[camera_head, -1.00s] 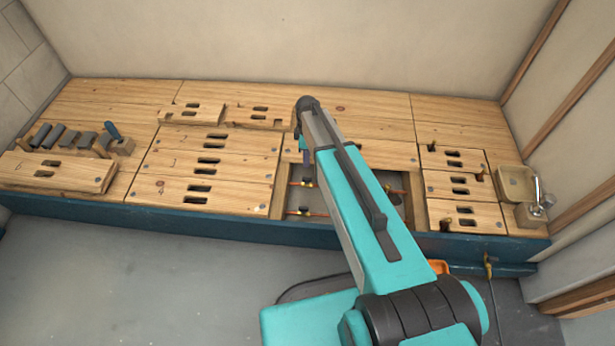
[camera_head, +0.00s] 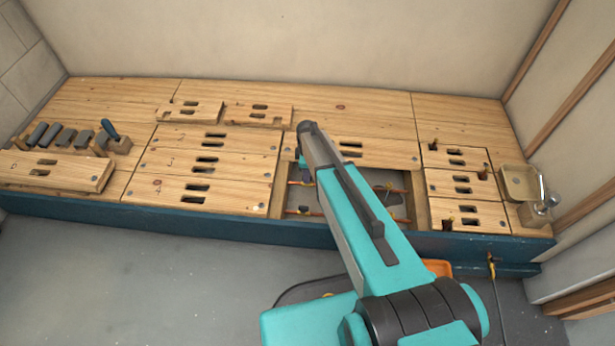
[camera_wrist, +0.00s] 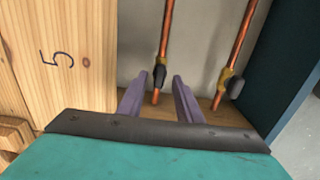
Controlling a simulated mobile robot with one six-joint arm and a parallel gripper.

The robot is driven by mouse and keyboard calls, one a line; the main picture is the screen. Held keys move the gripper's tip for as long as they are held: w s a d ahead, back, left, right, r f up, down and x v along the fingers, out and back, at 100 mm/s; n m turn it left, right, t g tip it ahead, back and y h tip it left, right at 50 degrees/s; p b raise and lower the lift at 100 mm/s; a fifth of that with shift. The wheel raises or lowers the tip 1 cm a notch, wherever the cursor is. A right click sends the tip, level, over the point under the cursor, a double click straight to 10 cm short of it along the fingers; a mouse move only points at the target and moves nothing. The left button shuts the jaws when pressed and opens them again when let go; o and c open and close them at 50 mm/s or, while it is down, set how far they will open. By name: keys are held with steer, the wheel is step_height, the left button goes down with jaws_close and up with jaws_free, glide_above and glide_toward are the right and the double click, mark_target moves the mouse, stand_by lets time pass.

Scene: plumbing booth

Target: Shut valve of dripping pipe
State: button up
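In the wrist view, two copper pipes run through the floor opening. The left pipe (camera_wrist: 168,30) carries a brass valve with a dark handle (camera_wrist: 160,75). The right pipe (camera_wrist: 239,35) has a similar valve (camera_wrist: 233,86). My gripper (camera_wrist: 161,76) is open, its two purple fingers apart, and the left valve's handle shows between the fingertips; I cannot tell whether they touch it. In the head view, pipes with valves (camera_head: 303,210) show left of my arm in the opening, and others (camera_head: 392,189) to its right. No drip is discernible.
Wooden panels with slots surround the opening; a board marked 5 (camera_wrist: 62,60) stands left in the wrist view. A blue front edge (camera_head: 200,218) borders the platform.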

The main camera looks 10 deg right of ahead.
steer(key=shift+f, duration=0.8)
jaws_close()
